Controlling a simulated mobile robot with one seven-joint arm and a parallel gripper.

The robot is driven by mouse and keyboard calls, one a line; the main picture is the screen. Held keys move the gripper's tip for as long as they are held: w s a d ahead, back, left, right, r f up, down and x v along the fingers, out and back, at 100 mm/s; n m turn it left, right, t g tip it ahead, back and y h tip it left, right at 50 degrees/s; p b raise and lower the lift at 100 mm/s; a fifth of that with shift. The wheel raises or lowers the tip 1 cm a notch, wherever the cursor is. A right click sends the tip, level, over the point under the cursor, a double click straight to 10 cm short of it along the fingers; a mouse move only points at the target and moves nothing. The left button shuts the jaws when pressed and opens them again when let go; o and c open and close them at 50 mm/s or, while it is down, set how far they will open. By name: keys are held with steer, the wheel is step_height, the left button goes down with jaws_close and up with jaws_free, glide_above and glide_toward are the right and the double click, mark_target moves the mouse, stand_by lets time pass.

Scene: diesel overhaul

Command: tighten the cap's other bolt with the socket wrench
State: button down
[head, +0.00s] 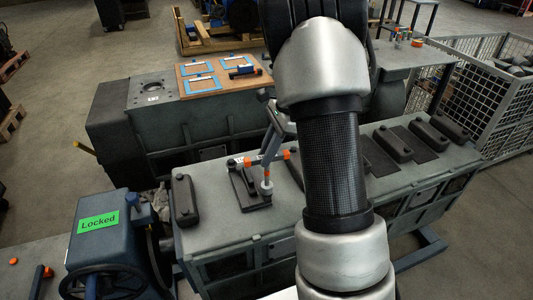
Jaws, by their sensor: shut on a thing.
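My gripper (270,148) is partly hidden behind my arm and shut on the socket wrench (267,173). The wrench has a grey shaft and orange parts, and stands roughly upright over the cap (247,188). The cap is a dark, low block on the engine's top, left of my arm. The wrench's lower end is at the cap's near right part. I cannot tell whether its socket is seated on a bolt there. Another bolt (232,164) shows at the cap's far left end.
The long grey engine block (215,235) carries more dark covers (392,145) along its top. A blue machine (100,240) with a handwheel and green "Locked" sign stands left. Behind is a wooden board (215,72) with blue-framed sheets. A wire cage (500,85) stands right.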

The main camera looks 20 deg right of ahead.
steer(key=shift+r+p, duration=1.5)
steer(key=shift+r, duration=0.3)
step_height(320, 180, up, 6)
steer(key=shift+f, duration=0.1)
